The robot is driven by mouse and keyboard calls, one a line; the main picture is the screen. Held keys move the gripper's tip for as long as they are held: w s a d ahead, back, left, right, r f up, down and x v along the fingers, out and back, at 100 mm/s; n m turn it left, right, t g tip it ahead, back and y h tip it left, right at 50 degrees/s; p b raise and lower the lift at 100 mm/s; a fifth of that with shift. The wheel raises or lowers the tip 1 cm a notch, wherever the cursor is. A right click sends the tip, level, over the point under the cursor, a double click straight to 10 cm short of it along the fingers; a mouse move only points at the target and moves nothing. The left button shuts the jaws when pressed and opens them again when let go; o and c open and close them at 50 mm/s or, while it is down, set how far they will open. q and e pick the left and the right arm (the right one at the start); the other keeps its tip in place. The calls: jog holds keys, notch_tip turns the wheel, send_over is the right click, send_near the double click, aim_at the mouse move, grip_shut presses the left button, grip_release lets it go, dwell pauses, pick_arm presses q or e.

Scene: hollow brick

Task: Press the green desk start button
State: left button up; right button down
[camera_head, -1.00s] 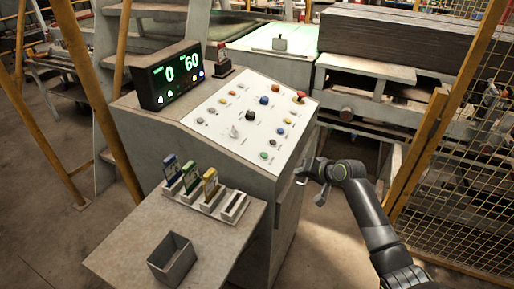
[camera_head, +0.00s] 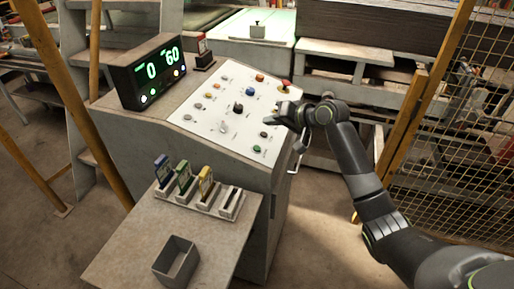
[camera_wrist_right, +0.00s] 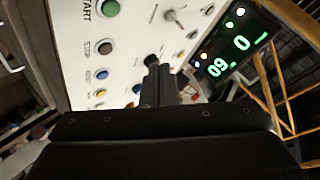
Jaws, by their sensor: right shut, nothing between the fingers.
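The green start button (camera_head: 257,149) sits near the lower right corner of the white control panel (camera_head: 208,118) on the sloped desk. In the right wrist view the green button (camera_wrist_right: 106,9) is at the top edge, partly cut off, beside the printed word START. My right gripper (camera_head: 270,120) is over the right part of the panel, above and apart from the green button. Its fingers (camera_wrist_right: 158,85) are shut with nothing between them. I cannot tell whether they touch the panel. My left gripper is not in view.
Several other buttons and knobs surround it, including a red mushroom button (camera_head: 285,86). A display (camera_head: 150,72) stands at the panel's left. Colored cards in holders (camera_head: 200,192) and a grey bin (camera_head: 176,261) are on the lower shelf. A yellow mesh fence (camera_head: 455,130) is at right.

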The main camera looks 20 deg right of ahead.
aim_at(257, 148)
jog(key=shift+w+a+f+b, duration=0.2)
jog(key=shift+a+f+b, duration=0.1)
jog(key=shift+f+b, duration=0.95)
jog(key=shift+w+a+f+b, duration=0.2)
jog(key=shift+a+f+b, duration=0.1)
jog(key=shift+f+b, duration=1)
jog(key=shift+w+a+f+b, duration=0.2)
jog(key=shift+a+f+b, duration=0.1)
jog(key=shift+f+b, duration=0.95)
jog(key=shift+w+a+f, duration=0.1)
jog(key=shift+a+f, duration=0.05)
jog(key=shift+f, duration=0.25)
jog(key=shift+f, duration=0.15)
jog(key=shift+a+f, duration=0.1)
jog(key=shift+f, duration=0.2)
jog(key=shift+w+a+f, duration=0.1)
jog(key=shift+f, duration=0.3)
jog(key=shift+d+r+p, duration=0.2)
jog(key=shift+r+p, duration=0.6)
jog(key=shift+p, duration=0.05)
jog(key=shift+r, duration=0.1)
